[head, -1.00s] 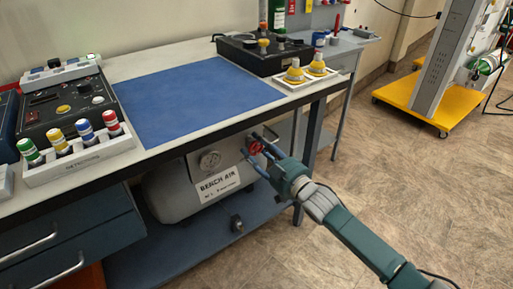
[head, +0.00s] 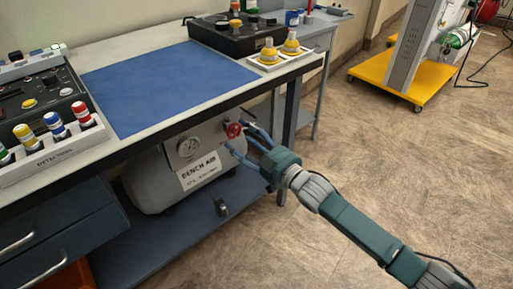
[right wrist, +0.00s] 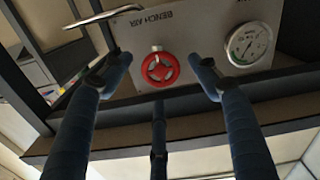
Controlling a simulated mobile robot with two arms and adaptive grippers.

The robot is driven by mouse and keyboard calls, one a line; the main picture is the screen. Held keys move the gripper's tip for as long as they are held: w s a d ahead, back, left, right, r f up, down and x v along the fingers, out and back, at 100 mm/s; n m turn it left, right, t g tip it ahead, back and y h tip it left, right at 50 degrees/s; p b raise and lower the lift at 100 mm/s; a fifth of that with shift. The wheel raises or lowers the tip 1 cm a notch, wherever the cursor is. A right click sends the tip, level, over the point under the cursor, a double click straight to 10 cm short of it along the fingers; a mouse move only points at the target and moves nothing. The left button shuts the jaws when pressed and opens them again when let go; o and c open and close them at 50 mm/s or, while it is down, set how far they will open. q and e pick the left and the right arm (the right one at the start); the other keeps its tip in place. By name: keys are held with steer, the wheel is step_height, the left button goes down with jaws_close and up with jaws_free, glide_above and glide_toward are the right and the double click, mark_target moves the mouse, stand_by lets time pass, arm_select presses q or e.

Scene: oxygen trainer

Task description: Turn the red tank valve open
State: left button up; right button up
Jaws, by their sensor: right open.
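The red tank valve (head: 234,130) is a small round handwheel on the front of the grey bench air tank (head: 150,188), below the bench top. In the right wrist view the red valve (right wrist: 160,69) shows whole, with spokes, at the upper middle. My right gripper (head: 241,141) is open, its fingers pointing at the valve. My left gripper is not in view.
A pressure gauge (head: 189,147) sits left of the valve, above the white BENCH AIR label (head: 199,171). The bench top's dark front edge (head: 165,137) overhangs the tank. A table leg (head: 291,112) stands right of the valve. The floor (head: 400,150) at right is clear.

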steer(key=v, duration=0.8)
